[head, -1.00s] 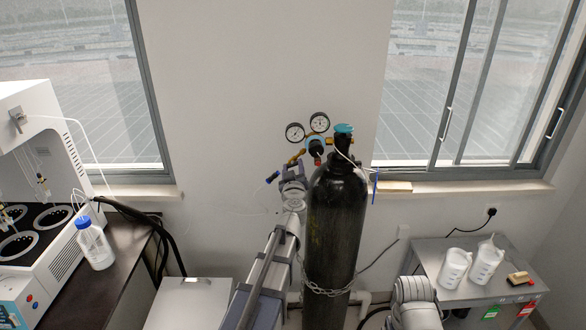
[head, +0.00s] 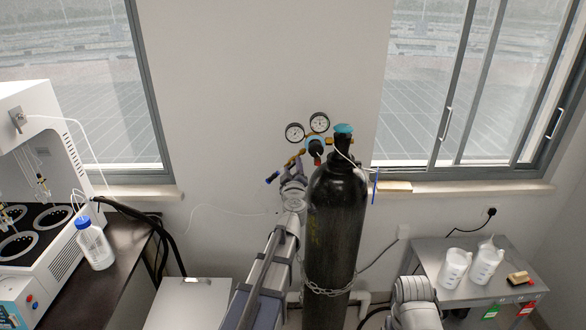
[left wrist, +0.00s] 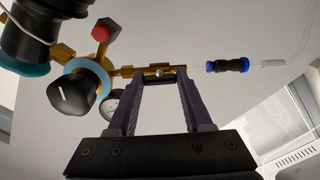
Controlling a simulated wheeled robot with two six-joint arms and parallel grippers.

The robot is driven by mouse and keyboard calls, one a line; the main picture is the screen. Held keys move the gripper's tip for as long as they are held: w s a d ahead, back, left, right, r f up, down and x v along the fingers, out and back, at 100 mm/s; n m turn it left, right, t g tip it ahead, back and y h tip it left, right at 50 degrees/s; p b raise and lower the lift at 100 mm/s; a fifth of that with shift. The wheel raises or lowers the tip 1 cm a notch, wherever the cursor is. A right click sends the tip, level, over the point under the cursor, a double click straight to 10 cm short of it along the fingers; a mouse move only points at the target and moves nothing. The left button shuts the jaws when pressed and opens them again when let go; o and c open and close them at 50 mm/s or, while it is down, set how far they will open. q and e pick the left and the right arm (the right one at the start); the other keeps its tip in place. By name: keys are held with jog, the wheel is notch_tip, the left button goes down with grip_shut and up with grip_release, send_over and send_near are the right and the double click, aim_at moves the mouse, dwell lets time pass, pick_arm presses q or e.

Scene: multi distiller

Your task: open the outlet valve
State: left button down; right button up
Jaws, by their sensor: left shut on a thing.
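The outlet valve (left wrist: 160,73) is a small silver and brass piece on the gold regulator stem. My left gripper (left wrist: 161,72) is shut on it, with its purple fingers on either side. The fingers hide part of the valve. In the head view my left gripper (head: 293,168) reaches the brass outlet left of the black cylinder (head: 335,220). The regulator (head: 315,148) has two round gauges (head: 295,132) and a black knob (left wrist: 74,96). A blue and black connector (left wrist: 228,66) lies beyond the stem. My right gripper is out of view.
A chain (head: 328,291) crosses the cylinder. A grey table (head: 440,250) with two white jugs (head: 454,268) stands at right. A white instrument (head: 45,120) and a blue-capped bottle (head: 94,243) stand at left. A thin white tube runs near the regulator.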

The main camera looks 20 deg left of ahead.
pick_arm(q)
jog(key=shift+c, duration=1.6)
grip_release()
jog(key=shift+s, duration=0.15)
jog(key=v, duration=0.7)
jog(key=shift+s+d, duration=0.2)
jog(key=shift+s, duration=0.05)
jog(key=shift+d, duration=0.1)
